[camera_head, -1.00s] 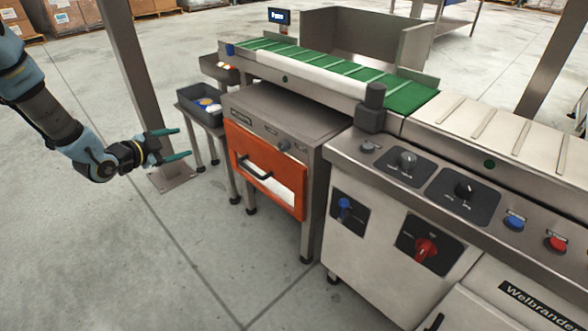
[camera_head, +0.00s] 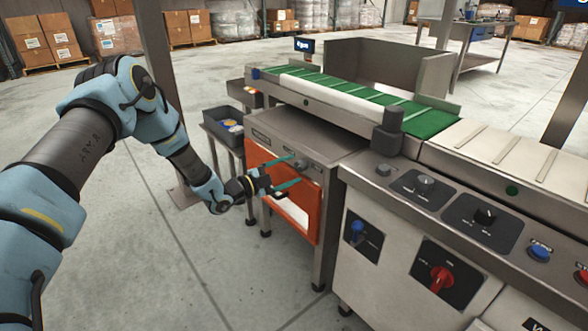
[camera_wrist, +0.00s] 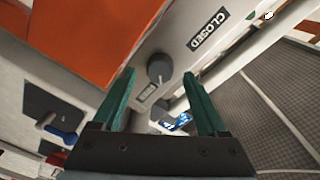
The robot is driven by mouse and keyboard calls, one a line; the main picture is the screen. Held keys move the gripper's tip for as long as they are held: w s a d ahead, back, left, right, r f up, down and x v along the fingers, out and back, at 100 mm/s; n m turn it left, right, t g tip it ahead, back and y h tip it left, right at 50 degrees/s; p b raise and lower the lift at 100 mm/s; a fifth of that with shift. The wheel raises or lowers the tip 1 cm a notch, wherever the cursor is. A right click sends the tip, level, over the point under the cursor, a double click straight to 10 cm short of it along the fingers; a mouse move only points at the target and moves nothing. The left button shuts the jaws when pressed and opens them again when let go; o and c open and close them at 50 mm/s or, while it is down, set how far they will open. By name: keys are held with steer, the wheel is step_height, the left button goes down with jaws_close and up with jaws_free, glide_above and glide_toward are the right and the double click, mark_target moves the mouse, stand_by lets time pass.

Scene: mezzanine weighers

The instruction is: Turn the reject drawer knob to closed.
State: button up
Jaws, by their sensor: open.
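The reject drawer knob (camera_head: 303,164), small and dark grey, sits on the steel front strip above the orange drawer front (camera_head: 282,208). In the wrist view the round knob (camera_wrist: 160,66) shows between and beyond my fingertips. A black CLOSED label (camera_wrist: 208,33) lies up and right of it there. A second, smaller label (camera_wrist: 147,92) lies just below it, too small to read. A light mark on the knob's rim appears on the side of this smaller label. My gripper (camera_head: 293,170) is open, its two green fingers pointing at the knob. I cannot tell whether they touch it.
A control panel to the right has a blue-handled switch (camera_head: 357,231), a red knob (camera_head: 441,279) and several other controls. The green conveyor belt (camera_head: 380,108) runs above and behind. A dark bin (camera_head: 215,124) stands left of the drawer cabinet. The floor in front is clear.

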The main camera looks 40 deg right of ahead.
steer(key=shift+s+d, duration=0.1)
steer(key=shift+d, duration=0.8)
steer(key=shift+c, duration=0.2)
jaws_close()
